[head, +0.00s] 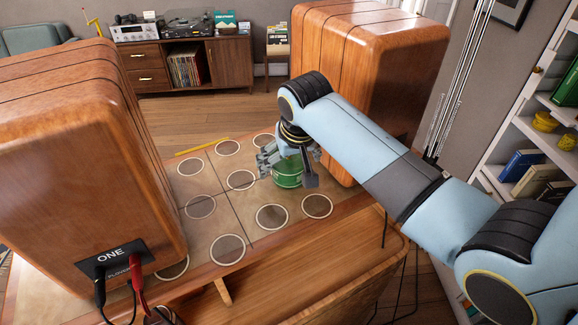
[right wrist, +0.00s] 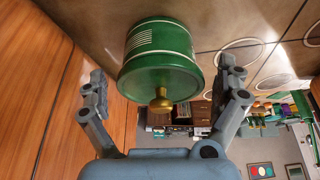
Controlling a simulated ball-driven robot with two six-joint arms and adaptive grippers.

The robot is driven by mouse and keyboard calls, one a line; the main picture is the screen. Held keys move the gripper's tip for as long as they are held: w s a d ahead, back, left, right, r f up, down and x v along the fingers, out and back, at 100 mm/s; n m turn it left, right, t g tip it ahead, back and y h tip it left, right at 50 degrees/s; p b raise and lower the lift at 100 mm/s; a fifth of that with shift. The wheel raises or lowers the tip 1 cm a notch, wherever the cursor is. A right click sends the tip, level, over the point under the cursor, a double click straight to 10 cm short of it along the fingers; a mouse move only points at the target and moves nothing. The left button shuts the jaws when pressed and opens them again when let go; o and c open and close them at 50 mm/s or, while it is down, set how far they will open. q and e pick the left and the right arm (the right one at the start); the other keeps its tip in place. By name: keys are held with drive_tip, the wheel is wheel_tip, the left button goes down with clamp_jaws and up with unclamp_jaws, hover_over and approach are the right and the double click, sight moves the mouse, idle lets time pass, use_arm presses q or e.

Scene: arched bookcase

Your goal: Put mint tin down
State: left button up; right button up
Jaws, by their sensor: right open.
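The mint tin (head: 288,179) is a green cylinder with pale bands. In the right wrist view the tin (right wrist: 160,62) shows its green lid with a brass knob. It appears to stand upright on the tiled tabletop (head: 243,212), though the gripper hides part of it in the head view. My right gripper (head: 287,168) is over the tin with its fingers on either side. In the right wrist view the fingers (right wrist: 162,82) are spread wide, with clear gaps to the tin. Whether the tin covers a circle is hidden. My left gripper is not in view.
Several white-rimmed circles (head: 272,217) mark the tabletop. Tall wooden cabinets stand at the left (head: 85,150) and behind the right arm (head: 375,80). A yellow stick (head: 201,147) lies at the far edge. A wooden ledge (head: 290,270) runs along the front.

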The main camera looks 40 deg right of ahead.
drive_tip(key=shift+x, duration=0.8)
drive_tip(key=c, duration=1.5)
drive_tip(key=shift+r, duration=0.1)
drive_tip(key=shift+c, duration=0.4)
